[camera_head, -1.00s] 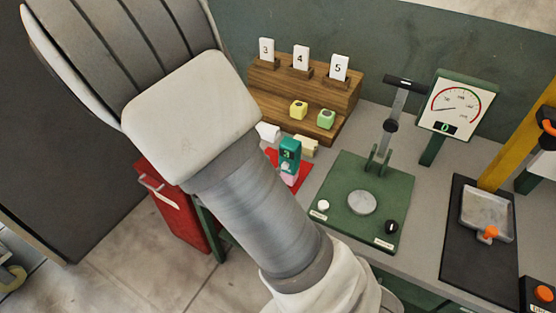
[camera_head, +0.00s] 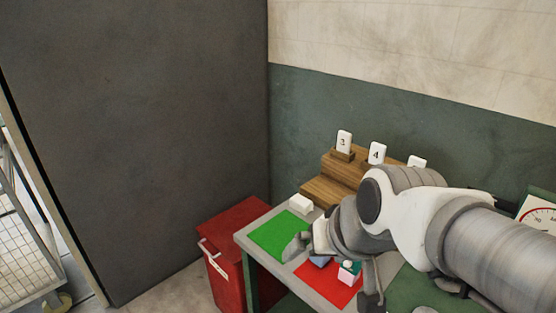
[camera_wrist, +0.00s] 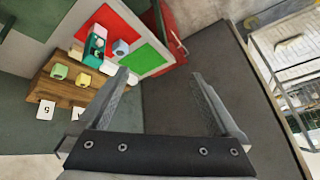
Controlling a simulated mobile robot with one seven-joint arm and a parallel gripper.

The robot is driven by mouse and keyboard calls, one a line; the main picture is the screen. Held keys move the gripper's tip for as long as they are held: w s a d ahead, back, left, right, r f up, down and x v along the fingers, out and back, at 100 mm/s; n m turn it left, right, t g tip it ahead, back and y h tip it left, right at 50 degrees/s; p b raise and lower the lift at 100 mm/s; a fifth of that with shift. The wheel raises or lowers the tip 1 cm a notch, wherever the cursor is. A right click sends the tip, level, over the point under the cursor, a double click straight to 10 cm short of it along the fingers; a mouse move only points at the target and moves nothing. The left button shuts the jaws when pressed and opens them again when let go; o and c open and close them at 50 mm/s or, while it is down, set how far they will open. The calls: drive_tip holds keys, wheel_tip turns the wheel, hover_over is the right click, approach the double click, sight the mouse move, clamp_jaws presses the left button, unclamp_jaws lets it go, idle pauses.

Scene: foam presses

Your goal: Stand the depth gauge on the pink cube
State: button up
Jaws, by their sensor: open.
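The depth gauge is a small teal block (camera_wrist: 95,47) in the wrist view, over the red mat's left part. In the head view it shows as a teal and white block (camera_head: 350,270) on the red mat (camera_head: 324,291), partly hidden by my arm. Its lower part looks pinkish-white there; I cannot make out the pink cube clearly or how the gauge rests on it. My gripper (camera_wrist: 162,84) is open and empty, its two fingers wide apart. It is apart from the gauge, which lies beyond the left finger in the wrist view.
A blue-grey cube (camera_wrist: 120,47) sits beside the gauge. A green mat (camera_head: 279,234) adjoins the red one. A red bin (camera_head: 228,250) stands by the table. The green mat looks clear.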

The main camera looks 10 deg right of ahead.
drive_tip(key=s+d+r+h, duration=0.1)
drive_tip(key=s+d, duration=0.2)
drive_tip(key=s, duration=0.1)
drive_tip(key=shift+s+d+r+n+g+h, duration=0.15)
drive_tip(key=shift+s+r+n+g+h, duration=0.15)
drive_tip(key=shift+s+h, duration=0.1)
drive_tip(key=shift+c, duration=0.2)
